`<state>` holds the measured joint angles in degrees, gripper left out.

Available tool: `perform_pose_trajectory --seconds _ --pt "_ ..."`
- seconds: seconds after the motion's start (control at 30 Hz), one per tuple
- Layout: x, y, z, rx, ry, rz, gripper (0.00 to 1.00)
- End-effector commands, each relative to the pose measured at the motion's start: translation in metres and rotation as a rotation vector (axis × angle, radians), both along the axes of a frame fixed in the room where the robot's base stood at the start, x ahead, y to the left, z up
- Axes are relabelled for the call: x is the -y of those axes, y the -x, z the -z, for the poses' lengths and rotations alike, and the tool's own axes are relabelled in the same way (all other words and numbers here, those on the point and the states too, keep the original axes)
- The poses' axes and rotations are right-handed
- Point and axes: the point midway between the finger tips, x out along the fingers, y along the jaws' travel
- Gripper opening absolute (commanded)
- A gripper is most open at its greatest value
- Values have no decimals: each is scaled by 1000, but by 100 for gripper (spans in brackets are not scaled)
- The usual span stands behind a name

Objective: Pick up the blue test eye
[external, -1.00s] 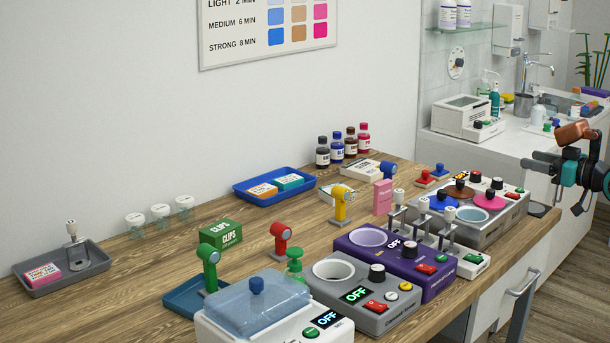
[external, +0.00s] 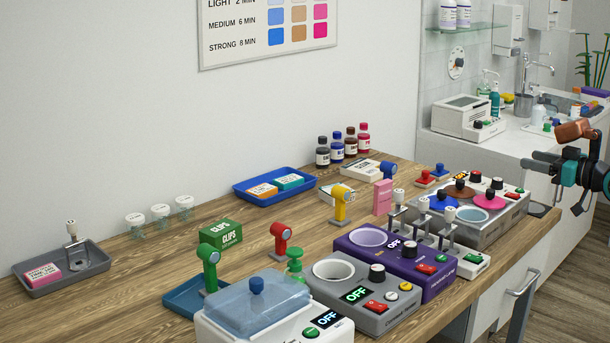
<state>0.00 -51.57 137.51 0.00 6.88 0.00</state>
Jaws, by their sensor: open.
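The blue test eye (external: 387,171) stands at the back of the wooden table, behind the pink box; its lower part is hard to see. Similar test eyes in yellow (external: 340,204), red (external: 280,240) and green (external: 209,268) stand in a line toward the front left. My gripper (external: 536,168) is at the right edge of the view, beyond the table's right side and well apart from the blue test eye. Its dark fingers point left, open, with nothing seen between them.
The pink box (external: 382,198) stands close in front of the blue test eye. A grey warmer with coloured pots (external: 509,214) and a purple warmer (external: 344,244) lie along the right edge. Small red stamps (external: 425,179) and bottles (external: 337,149) are nearby.

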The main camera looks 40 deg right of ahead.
Motion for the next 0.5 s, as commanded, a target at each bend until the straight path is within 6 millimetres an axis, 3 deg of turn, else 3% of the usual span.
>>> perform_pose_trajectory --seconds 0.5 --pt "0 -5 -3 -13 1 1 55"
